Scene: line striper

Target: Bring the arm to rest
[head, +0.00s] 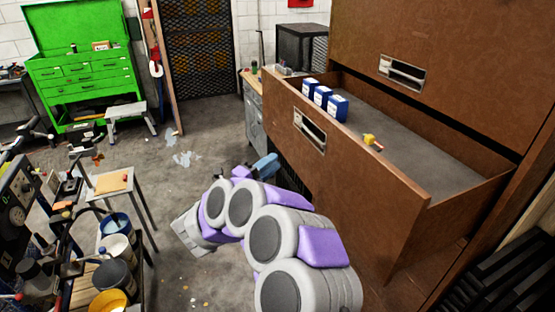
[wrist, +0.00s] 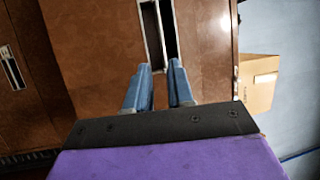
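My gripper (head: 265,165) is at the end of my purple and grey arm, in the middle of the head view, in front of the open brown drawer (head: 345,165). In the wrist view, my gripper (wrist: 158,72) shows two blue fingers with a gap between them. Nothing is seen between the fingers. A recessed drawer handle (wrist: 152,30) lies beyond the fingertips; I cannot tell how far off it is.
The open drawer holds several blue boxes (head: 325,98) and a small yellow item (head: 370,140). A green tool chest (head: 82,75) stands at the back left. Buckets (head: 118,250) and a stool (head: 110,182) are at the left. Floor between is mostly clear.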

